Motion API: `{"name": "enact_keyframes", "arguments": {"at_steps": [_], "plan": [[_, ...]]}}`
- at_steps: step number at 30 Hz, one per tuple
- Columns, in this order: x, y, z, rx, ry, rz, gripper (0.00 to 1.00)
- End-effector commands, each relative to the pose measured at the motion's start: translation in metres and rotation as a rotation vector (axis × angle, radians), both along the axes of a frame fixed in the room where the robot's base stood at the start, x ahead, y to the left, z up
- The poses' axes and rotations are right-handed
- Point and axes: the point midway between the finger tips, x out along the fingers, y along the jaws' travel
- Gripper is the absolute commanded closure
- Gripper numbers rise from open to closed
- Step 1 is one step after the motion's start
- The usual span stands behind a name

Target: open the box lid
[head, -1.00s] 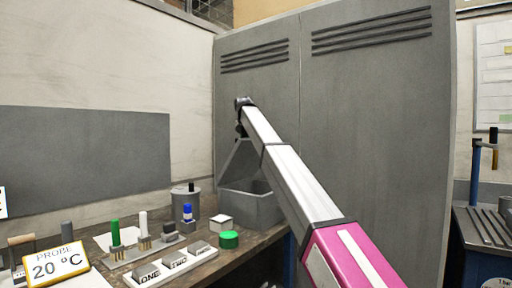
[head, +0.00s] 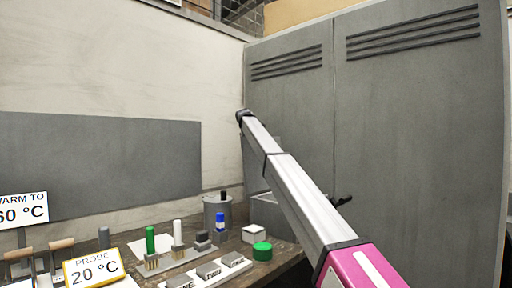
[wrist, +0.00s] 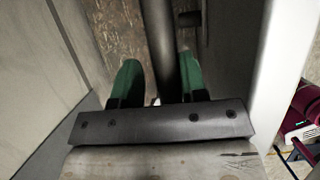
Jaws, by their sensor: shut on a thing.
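The grey box (head: 268,212) stands on the bench at the cabinet's foot, partly hidden behind my arm. A grey panel that looks like its lid (head: 255,172) stands raised above it, also partly covered by my arm. In the wrist view, my gripper (wrist: 157,72) has its two green fingers on either side of a dark bar (wrist: 160,35), which looks like the lid's handle, and is shut on it. Pale panels flank the fingers there; I cannot tell which is lid and which is box. In the head view my gripper is hidden.
A rack with a green tube (head: 150,240) and numbered blocks (head: 208,270) are nearer. The tall grey cabinet (head: 420,130) closes off the right side.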

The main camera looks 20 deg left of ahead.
Motion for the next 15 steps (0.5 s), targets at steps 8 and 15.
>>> {"name": "enact_keyframes", "arguments": {"at_steps": [8, 15], "plan": [[0.0016, 0.0074, -0.0106, -0.036, 0.018, 0.001, 1.00], [0.0011, 0.0069, -0.0117, -0.040, 0.021, 0.001, 1.00]]}}
